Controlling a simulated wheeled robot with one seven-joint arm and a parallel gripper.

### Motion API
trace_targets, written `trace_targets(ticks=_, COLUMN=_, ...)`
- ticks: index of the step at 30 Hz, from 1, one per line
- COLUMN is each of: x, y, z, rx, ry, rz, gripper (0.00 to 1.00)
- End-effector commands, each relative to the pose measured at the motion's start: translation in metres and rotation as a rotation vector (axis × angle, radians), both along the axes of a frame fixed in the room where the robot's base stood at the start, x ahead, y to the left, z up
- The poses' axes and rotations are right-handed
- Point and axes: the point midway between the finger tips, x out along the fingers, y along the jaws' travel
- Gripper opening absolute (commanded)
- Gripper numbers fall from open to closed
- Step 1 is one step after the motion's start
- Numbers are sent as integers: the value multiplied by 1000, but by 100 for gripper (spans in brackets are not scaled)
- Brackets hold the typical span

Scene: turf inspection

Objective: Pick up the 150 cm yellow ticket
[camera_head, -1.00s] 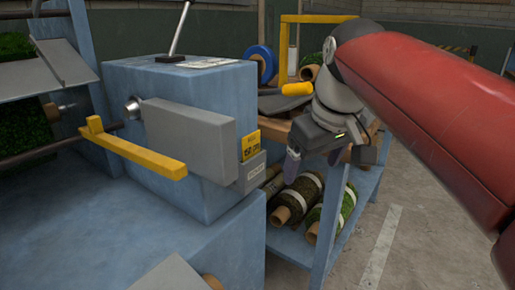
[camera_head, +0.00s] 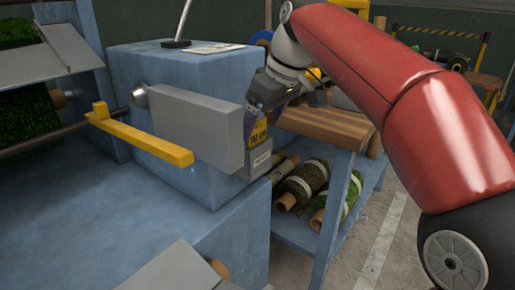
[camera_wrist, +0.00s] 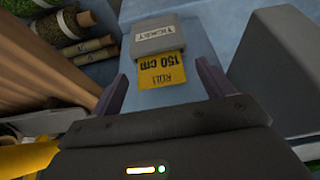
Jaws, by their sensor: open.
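The yellow ticket (camera_head: 258,133), marked 150 cm, sticks up out of a grey ticket holder (camera_head: 257,163) on the side of the blue machine. In the wrist view the ticket (camera_wrist: 162,70) lies between the two fingers of my gripper (camera_wrist: 160,88), with the holder (camera_wrist: 163,38) just beyond. The fingers are apart, with a gap visible on each side of the ticket. In the head view my gripper (camera_head: 262,118) is right at the ticket and partly covers its upper part.
A grey box (camera_head: 190,130) and a yellow lever (camera_head: 140,145) stick out from the blue machine (camera_head: 180,80) beside the holder. To the right, a blue rack (camera_head: 345,200) holds turf rolls (camera_head: 303,183) on its lower shelf.

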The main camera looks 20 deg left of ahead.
Motion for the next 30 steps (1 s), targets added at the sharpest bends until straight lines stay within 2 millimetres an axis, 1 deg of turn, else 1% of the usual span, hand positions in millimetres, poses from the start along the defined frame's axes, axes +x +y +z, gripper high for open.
trace_targets(ticks=1, x=1, y=2, z=-7, rx=-1, ry=1, rz=0, gripper=80)
trace_targets(ticks=3, x=1, y=4, z=-11, rx=0, ry=0, rz=0, gripper=80)
trace_targets(ticks=10, x=2, y=5, z=-12, rx=1, ry=-1, rz=-1, gripper=80)
trace_targets(ticks=11, x=2, y=5, z=-12, rx=1, ry=-1, rz=-1, gripper=79)
trace_targets(ticks=21, x=2, y=4, z=-12, rx=1, ry=-1, rz=-1, gripper=34)
trace_targets(ticks=22, x=2, y=4, z=-12, rx=1, ry=-1, rz=-1, gripper=33)
trace_targets(ticks=30, x=2, y=5, z=-10, rx=1, ry=-1, rz=-1, gripper=32)
